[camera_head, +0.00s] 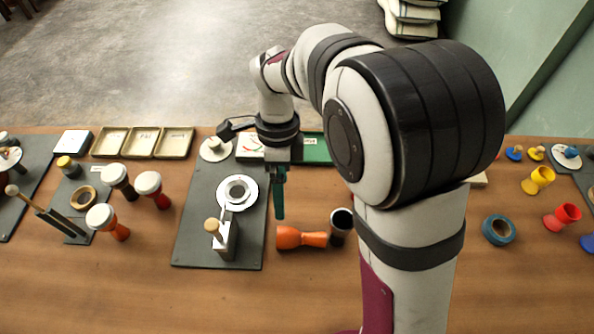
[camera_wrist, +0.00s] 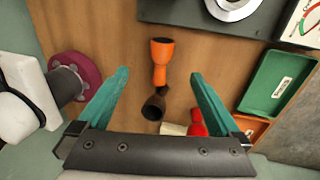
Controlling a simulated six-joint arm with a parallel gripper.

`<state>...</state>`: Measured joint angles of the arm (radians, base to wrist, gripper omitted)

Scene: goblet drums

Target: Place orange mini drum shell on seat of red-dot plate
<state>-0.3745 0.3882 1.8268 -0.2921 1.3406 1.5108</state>
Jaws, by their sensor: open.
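The orange mini drum shell (camera_head: 300,238) lies on its side on the wooden table, wide end to the left in the head view. In the wrist view the orange shell (camera_wrist: 160,65) shows between my finger tips, its dark open mouth at the top. My gripper (camera_head: 279,214) is open and empty, with green fingers pointing down, just behind the shell in the head view. It also shows in the wrist view (camera_wrist: 159,74). A grey plate (camera_head: 190,240) with a round pale seat (camera_head: 237,191) and a wooden-knobbed clamp stands to the left. I cannot make out a red dot on it.
A dark cup-like shell (camera_head: 341,225) stands close to the orange shell's narrow end. Drums with white heads, such as the red one (camera_head: 152,188), stand left. A blue ring (camera_head: 498,230) and coloured shells lie right. Bare table lies in front of the orange shell.

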